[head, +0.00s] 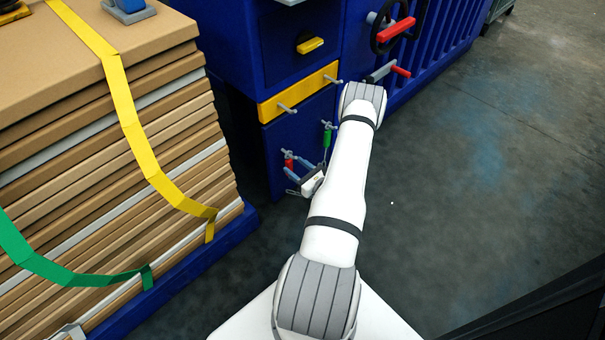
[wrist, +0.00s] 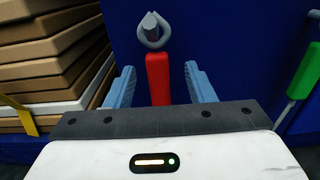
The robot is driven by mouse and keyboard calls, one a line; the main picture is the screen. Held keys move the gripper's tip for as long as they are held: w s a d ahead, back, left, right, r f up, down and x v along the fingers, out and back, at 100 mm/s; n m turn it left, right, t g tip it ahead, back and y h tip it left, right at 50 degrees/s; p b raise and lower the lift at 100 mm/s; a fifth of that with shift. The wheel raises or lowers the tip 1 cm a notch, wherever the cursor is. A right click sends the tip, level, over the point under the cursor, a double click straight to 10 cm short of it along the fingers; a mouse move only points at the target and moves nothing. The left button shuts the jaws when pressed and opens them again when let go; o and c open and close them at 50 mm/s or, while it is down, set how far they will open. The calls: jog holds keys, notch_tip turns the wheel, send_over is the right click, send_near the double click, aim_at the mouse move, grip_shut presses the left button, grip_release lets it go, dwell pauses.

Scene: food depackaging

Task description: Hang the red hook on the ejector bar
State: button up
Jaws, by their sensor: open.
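The red hook (wrist: 158,80) hangs upright on the blue cabinet front, its grey ring around a grey peg (wrist: 152,22). In the head view it is small (head: 289,160), low on the cabinet. My gripper (wrist: 159,70) is open, with one light-blue finger on each side of the red handle. A gap shows between the handle and each finger. In the head view my gripper (head: 299,169) is partly hidden by my own arm. A grey bar with a red grip (head: 382,72) sits higher on the machine; I cannot tell whether it is the ejector bar.
A green-handled hook (head: 327,137) hangs to the right of the red one, and it also shows in the wrist view (wrist: 306,72). A yellow strip (head: 298,93) with pegs is above. A stack of cardboard (head: 110,150) stands to the left. The floor at right is clear.

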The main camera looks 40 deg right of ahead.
aim_at(291, 163)
jog(key=shift+w+a+b, duration=0.15)
jog(key=shift+w+b, duration=0.05)
jog(key=shift+w, duration=0.75)
jog(key=shift+w+a+b, duration=0.1)
jog(key=shift+w+b, duration=0.05)
jog(key=shift+w, duration=0.75)
jog(key=shift+c, duration=0.6)
grip_shut()
jog(key=shift+r, duration=0.25)
jog(key=shift+s, duration=0.15)
jog(key=shift+s+d, duration=0.1)
jog(key=shift+s, duration=0.85)
jog(key=shift+s+r+p, duration=0.1)
jog(key=shift+s+p, duration=0.05)
jog(key=shift+p, duration=0.15)
